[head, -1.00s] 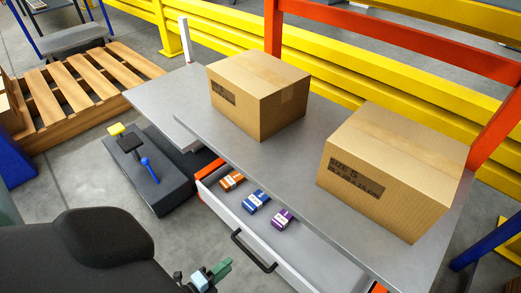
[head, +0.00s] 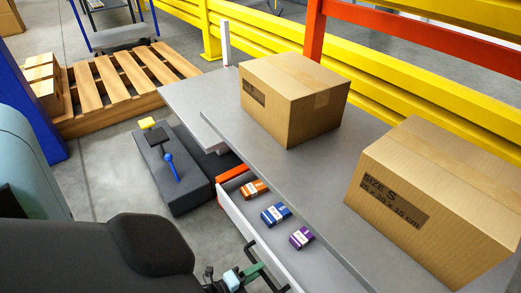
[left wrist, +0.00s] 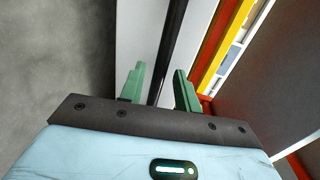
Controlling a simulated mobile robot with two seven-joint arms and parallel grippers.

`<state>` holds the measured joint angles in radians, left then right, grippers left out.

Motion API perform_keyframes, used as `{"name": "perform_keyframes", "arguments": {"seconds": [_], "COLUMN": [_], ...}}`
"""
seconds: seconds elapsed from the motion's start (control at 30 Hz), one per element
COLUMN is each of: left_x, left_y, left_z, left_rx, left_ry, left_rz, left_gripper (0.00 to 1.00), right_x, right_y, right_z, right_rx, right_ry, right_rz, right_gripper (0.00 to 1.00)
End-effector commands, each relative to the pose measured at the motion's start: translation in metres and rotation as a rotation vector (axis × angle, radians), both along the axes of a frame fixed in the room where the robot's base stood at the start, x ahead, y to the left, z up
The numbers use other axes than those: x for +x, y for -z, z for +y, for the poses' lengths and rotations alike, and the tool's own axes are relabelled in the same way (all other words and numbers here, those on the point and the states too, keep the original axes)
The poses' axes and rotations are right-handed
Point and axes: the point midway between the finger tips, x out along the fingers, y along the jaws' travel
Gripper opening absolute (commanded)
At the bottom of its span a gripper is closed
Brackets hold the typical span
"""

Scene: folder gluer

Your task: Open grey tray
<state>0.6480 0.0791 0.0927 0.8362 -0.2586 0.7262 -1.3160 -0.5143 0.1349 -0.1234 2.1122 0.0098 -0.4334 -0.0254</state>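The grey tray (head: 239,217) is a drawer under the grey worktop, with a pale front and a black bar handle. It stands partly out, and orange, blue and purple packs lie in it. My left gripper (head: 257,268) is at the handle in the head view, partly overlapping it. In the left wrist view its green fingers (left wrist: 160,68) are apart, with the black handle bar (left wrist: 172,45) running between them. I see a gap beside the bar, so the fingers do not grip it. My right gripper is in neither view.
Two cardboard boxes (head: 292,105) (head: 435,205) stand on the worktop (head: 262,150). A dark grey block (head: 185,188) with yellow, black and blue items is on the floor left of the tray. A wooden pallet (head: 125,85) lies farther back. Floor in front of the block is clear.

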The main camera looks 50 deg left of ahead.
Motion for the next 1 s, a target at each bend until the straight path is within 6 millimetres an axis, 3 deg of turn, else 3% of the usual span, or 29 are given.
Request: {"name": "perform_keyframes", "arguments": {"seconds": [0.2,0.5,0.77,1.0], "left_x": [0.017,0.018,0.018,0.018], "left_y": [0.004,0.004,0.004,0.004], "left_z": [-0.001,-0.001,-0.001,-0.001], "left_rx": [0.000,0.000,0.000,0.000], "left_ry": [0.000,0.000,0.000,0.000], "left_rz": [0.001,0.001,0.001,0.000], "left_gripper": [0.33,0.33,0.00,0.00], "right_x": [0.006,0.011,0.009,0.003], "right_y": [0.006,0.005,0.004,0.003], "right_z": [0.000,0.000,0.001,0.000], "right_rx": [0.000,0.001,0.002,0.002], "right_ry": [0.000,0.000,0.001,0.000], "right_rz": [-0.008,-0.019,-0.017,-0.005], "right_gripper": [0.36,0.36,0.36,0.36]}}
